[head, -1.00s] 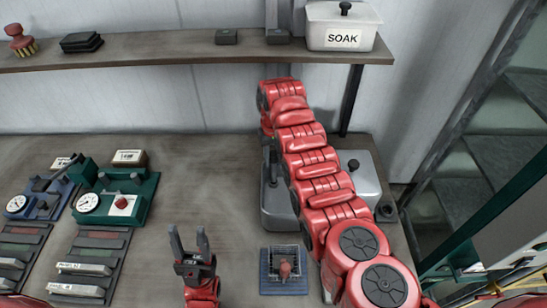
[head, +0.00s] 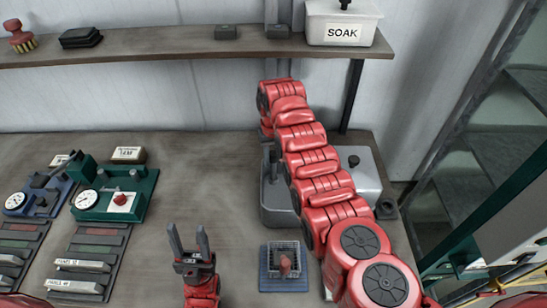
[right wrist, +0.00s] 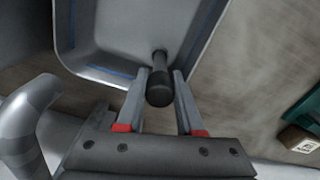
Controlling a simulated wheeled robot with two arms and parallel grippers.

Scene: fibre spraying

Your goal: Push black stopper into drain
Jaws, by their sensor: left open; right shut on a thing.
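The black stopper (right wrist: 159,92) shows in the right wrist view as a dark cylinder with a thinner stem running toward the grey basin (right wrist: 110,30). My right gripper (right wrist: 160,76) has its two fingers on either side of the stopper and is shut on it. The drain itself cannot be made out. In the head view the grey basin (head: 278,213) stands at the back right, partly covered by my right arm, which hides the right gripper and the stopper. My left gripper (head: 188,240) is open and empty above the table, left of the basin.
A small wire basket (head: 285,265) holding a reddish thing stands in front of the basin. A box with a black knob (head: 366,178) stands right of my arm. Gauge devices (head: 120,200) and racks fill the left. A shelf with a SOAK box (head: 343,28) hangs above.

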